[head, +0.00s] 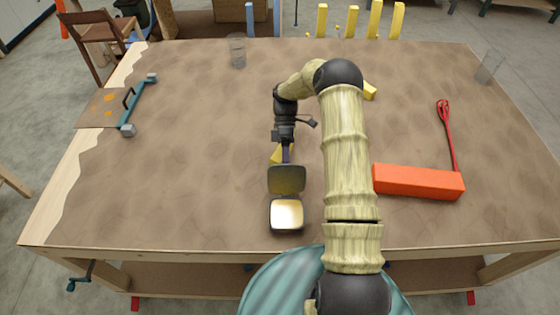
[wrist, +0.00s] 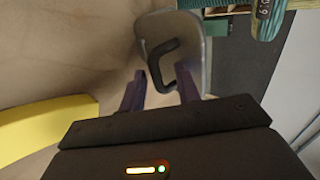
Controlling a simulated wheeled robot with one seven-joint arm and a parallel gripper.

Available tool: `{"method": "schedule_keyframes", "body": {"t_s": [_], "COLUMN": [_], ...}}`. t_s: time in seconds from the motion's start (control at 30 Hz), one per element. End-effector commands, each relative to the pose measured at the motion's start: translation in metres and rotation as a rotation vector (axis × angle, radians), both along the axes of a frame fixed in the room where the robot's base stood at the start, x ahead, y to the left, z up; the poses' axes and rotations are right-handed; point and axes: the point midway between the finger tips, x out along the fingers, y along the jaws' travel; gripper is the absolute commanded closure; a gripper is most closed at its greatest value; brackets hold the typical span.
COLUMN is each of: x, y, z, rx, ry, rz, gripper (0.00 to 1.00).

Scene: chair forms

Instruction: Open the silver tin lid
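The silver tin (head: 286,214) sits near the table's front edge, with a bright, shiny inside showing. Its lid (head: 287,179) is raised at the far side of the tin, tilted up and dark on the face toward the head camera. My gripper (head: 286,158) is just behind the raised lid. In the wrist view the lid (wrist: 187,30) carries a dark loop handle (wrist: 176,60). My gripper's two purple fingers (wrist: 161,75) are apart, close to the handle and on either side of its lower end. I cannot tell whether they touch it.
An orange-red block (head: 417,182) and red whisk (head: 447,130) are at the right. A clear glass (head: 237,50) stands at the back. The table's left middle is clear.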

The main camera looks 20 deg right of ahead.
Motion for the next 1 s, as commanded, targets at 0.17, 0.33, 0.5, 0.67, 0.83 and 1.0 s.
{"method": "schedule_keyframes", "body": {"t_s": [0.17, 0.33, 0.5, 0.67, 0.83, 1.0], "x": [0.002, 0.013, 0.030, 0.045, 0.059, 0.072], "y": [-0.001, -0.005, -0.012, -0.016, -0.017, -0.019], "z": [0.001, 0.007, 0.020, 0.033, 0.046, 0.056], "rx": [-0.002, -0.003, -0.004, -0.002, -0.001, -0.001], "ry": [0.000, -0.003, -0.004, -0.002, -0.002, -0.003], "rz": [0.001, -0.002, -0.006, -0.006, -0.001, 0.001], "gripper": [0.67, 0.67, 0.67, 0.67, 0.67, 0.67]}}
